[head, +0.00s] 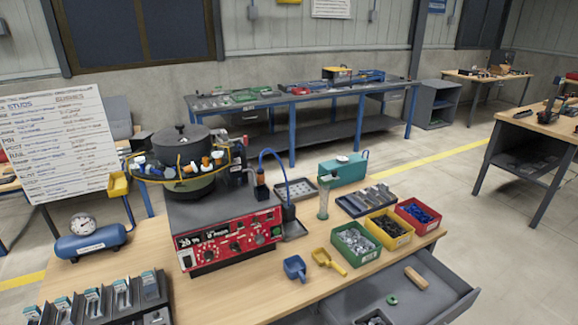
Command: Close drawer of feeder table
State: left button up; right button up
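The feeder table (232,292) has a light wooden top and fills the lower middle of the head view. Its grey drawer (462,300) is pulled out at the lower right, below the table's front edge. Inside the drawer lie a brown wooden-looking handle or block (416,277), a green ring (392,299) and a dark container of small parts (374,319) cut off by the frame's bottom edge. The drawer's near part is also cut off. Neither of my grippers shows in the head view.
Green (355,263), yellow (408,239) and red (438,222) bins of small parts stand near the table edge above the drawer. Blue (295,270) and yellow (322,258) scoops lie beside them. The bowl feeder (182,150) stands behind. Floor (510,250) right of the drawer is clear.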

aim_at(447, 296)
jog(key=z, duration=1.5)
